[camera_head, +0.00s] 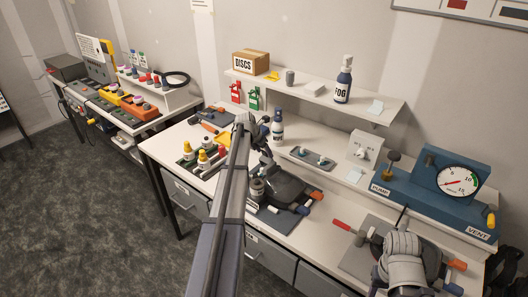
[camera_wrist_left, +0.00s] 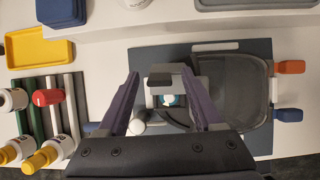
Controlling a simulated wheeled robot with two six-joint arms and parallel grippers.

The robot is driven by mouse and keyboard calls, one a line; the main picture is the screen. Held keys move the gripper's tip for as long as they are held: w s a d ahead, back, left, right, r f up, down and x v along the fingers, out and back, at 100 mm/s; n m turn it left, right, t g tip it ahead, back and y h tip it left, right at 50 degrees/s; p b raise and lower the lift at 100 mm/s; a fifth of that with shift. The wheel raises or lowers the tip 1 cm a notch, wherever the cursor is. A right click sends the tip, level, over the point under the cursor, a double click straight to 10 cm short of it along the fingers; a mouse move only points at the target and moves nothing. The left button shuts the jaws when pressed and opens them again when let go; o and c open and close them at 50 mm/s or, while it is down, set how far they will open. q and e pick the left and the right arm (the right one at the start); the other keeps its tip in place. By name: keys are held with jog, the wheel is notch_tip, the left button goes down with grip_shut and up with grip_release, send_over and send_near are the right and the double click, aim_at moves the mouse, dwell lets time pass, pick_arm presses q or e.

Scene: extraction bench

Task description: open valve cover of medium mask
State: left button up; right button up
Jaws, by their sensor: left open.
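The medium mask, a dark grey facepiece, lies on a blue-grey mat in the middle of the bench, in the head view (camera_head: 290,188) and the left wrist view (camera_wrist_left: 238,85). A grey block or flap (camera_wrist_left: 172,78), perhaps the valve cover, is at its left end. A teal and white disc shows just below the flap; whether the cover is closed is unclear. My left gripper (camera_head: 264,160) is open above this end, its fingers on either side of the flap in the wrist view (camera_wrist_left: 160,75). What seems my right arm (camera_head: 400,250) is at lower right, jaws hidden.
Bottles in a rack (camera_head: 203,160) and a yellow tray (camera_wrist_left: 38,48) are left of the mask. A blue pump unit with a gauge (camera_head: 440,185) stands at the right. A small tray (camera_head: 305,158) lies behind the mask. Orange and blue tabs stick out beyond the mask.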

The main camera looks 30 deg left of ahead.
pick_arm(q)
jog(key=p+v, duration=0.6)
jog(key=v, duration=0.1)
jog(key=shift+r, duration=0.25)
jog(key=shift+s+d, duration=0.1)
